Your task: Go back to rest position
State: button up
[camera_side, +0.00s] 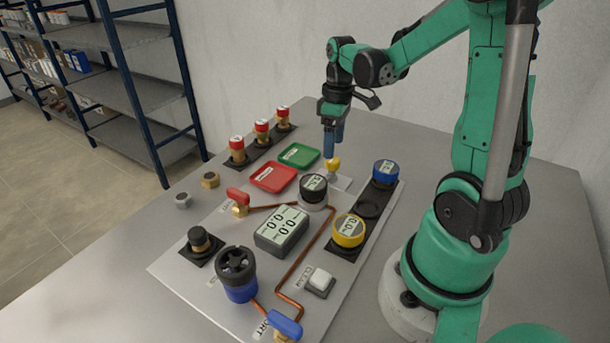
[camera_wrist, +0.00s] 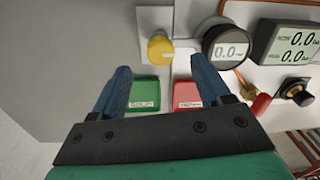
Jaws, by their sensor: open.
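My gripper (camera_side: 333,142) hangs from my green arm near the far end of the panel, just above the yellow knob (camera_side: 333,165). In the wrist view its two blue fingers (camera_wrist: 163,84) are spread apart with nothing between them. The yellow knob (camera_wrist: 160,47) shows beyond the fingertips there, on a pale plate. The side view does not show clearly how far the fingers are above the knob.
Red-capped parts (camera_side: 262,132) stand at the back left. Space above the panel is clear; a wall stands behind.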

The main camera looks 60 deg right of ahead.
jog(key=shift+r, duration=0.9)
jog(key=shift+a+r, duration=0.1)
jog(key=shift+a, duration=0.05)
jog(key=a+r+t, duration=0.1)
jog(key=a, duration=0.2)
jog(key=w+a+r+t+h, duration=0.1)
jog(key=a, duration=0.2)
jog(key=a+r+t, duration=0.1)
jog(key=a, duration=0.2)
jog(key=shift+w+m, duration=0.35)
jog(key=shift+m, duration=0.05)
jog(key=a+m+t, duration=0.1)
jog(key=a+t, duration=0.3)
jog(key=a, duration=0.3)
jog(key=shift+s+a+r, duration=0.3)
jog(key=shift+a+r, duration=0.1)
jog(key=shift+r, duration=0.05)
